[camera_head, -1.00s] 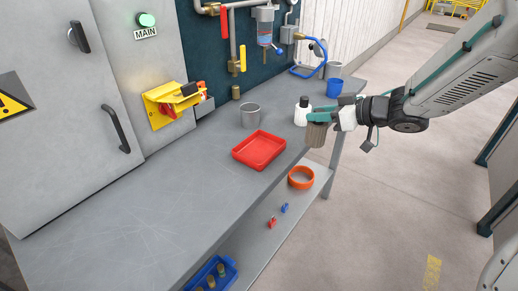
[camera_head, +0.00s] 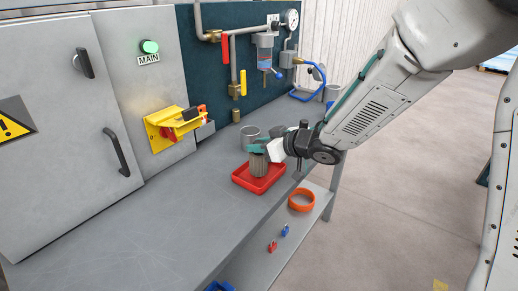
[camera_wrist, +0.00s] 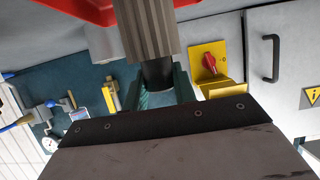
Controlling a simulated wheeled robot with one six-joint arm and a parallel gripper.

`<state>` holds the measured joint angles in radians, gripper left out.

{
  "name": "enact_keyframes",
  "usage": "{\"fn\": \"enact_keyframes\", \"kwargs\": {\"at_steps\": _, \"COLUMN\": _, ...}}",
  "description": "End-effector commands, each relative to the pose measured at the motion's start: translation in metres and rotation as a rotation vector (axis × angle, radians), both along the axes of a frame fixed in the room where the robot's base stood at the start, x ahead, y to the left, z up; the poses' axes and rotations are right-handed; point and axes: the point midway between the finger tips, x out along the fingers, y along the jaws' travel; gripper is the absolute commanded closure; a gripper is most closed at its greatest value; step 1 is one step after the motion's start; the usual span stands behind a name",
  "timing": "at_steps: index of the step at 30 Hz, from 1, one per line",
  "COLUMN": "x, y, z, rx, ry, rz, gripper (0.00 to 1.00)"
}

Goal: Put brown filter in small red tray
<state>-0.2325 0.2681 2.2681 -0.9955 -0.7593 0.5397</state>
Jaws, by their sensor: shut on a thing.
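The brown filter (camera_head: 259,166) is a ribbed grey-brown cylinder, upright, held by my gripper (camera_head: 260,150) at its top end. In the head view it stands in front of the small red tray (camera_head: 243,181) and overlaps its middle. I cannot tell whether its lower end touches the tray floor. The wrist view shows the filter (camera_wrist: 149,28) with its dark end between my green fingers (camera_wrist: 166,92). The red tray (camera_wrist: 75,10) shows at the top of that view.
A grey metal cup (camera_head: 249,133) stands just behind the tray on the grey bench (camera_head: 150,225). An orange ring (camera_head: 301,200) and small red and blue parts lie on the lower shelf. The bench left of the tray is clear.

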Motion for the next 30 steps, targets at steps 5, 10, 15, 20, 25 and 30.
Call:
{"fn": "enact_keyframes", "kwargs": {"at_steps": 5, "x": 0.0002, "y": -0.0003, "z": -0.0129, "rx": 0.001, "ry": -0.001, "rz": -0.001, "gripper": 1.00}}
{"fn": "enact_keyframes", "kwargs": {"at_steps": 10, "x": 0.0003, "y": -0.0007, "z": -0.0124, "rx": 0.001, "ry": -0.002, "rz": -0.001, "gripper": 1.00}}
{"fn": "enact_keyframes", "kwargs": {"at_steps": 15, "x": 0.0002, "y": -0.0005, "z": -0.0163, "rx": 0.001, "ry": -0.001, "rz": -0.001, "gripper": 1.00}}
{"fn": "enact_keyframes", "kwargs": {"at_steps": 20, "x": 0.0001, "y": -0.0003, "z": -0.0159, "rx": 0.000, "ry": -0.001, "rz": 0.000, "gripper": 0.51}}
{"fn": "enact_keyframes", "kwargs": {"at_steps": 25, "x": 0.0001, "y": -0.0004, "z": -0.0158, "rx": 0.000, "ry": -0.001, "rz": 0.000, "gripper": 0.51}}
{"fn": "enact_keyframes", "kwargs": {"at_steps": 30, "x": -0.0027, "y": -0.0050, "z": -0.0100, "rx": 0.000, "ry": -0.002, "rz": -0.001, "gripper": 0.51}}
